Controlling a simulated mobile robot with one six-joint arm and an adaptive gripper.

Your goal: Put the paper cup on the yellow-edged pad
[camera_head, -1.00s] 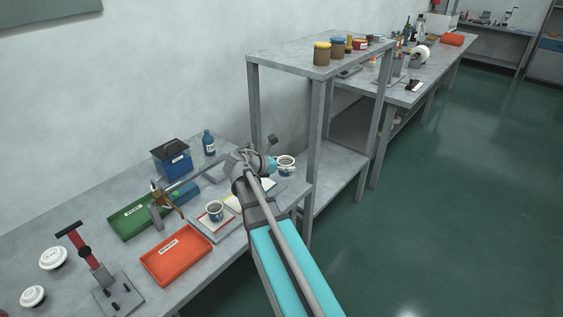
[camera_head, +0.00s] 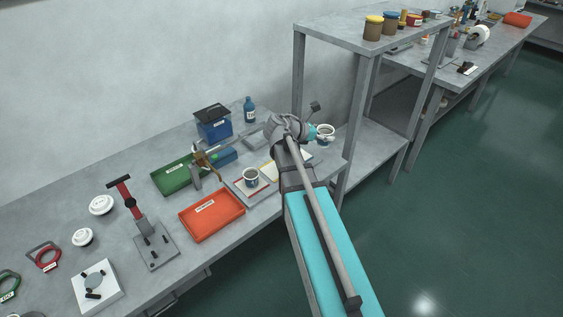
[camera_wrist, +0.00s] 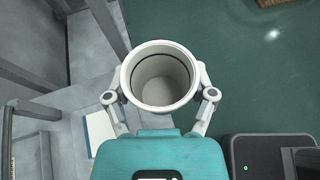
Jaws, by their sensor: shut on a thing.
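My gripper (camera_head: 313,133) is shut on a paper cup (camera_head: 325,130), white-rimmed with a dark band. In the wrist view my gripper's fingers (camera_wrist: 160,95) clasp the cup (camera_wrist: 162,80) from both sides; its open mouth faces the camera and it looks empty. The yellow-edged pad (camera_head: 270,174) lies on the bench left of the gripper, partly hidden by my arm. The cup is held to the right of it, near the bench's right end, apart from the pad.
A tall grey shelf (camera_head: 360,45) rises close to the right of the cup. Green floor (camera_wrist: 265,75) lies beyond the bench edge.

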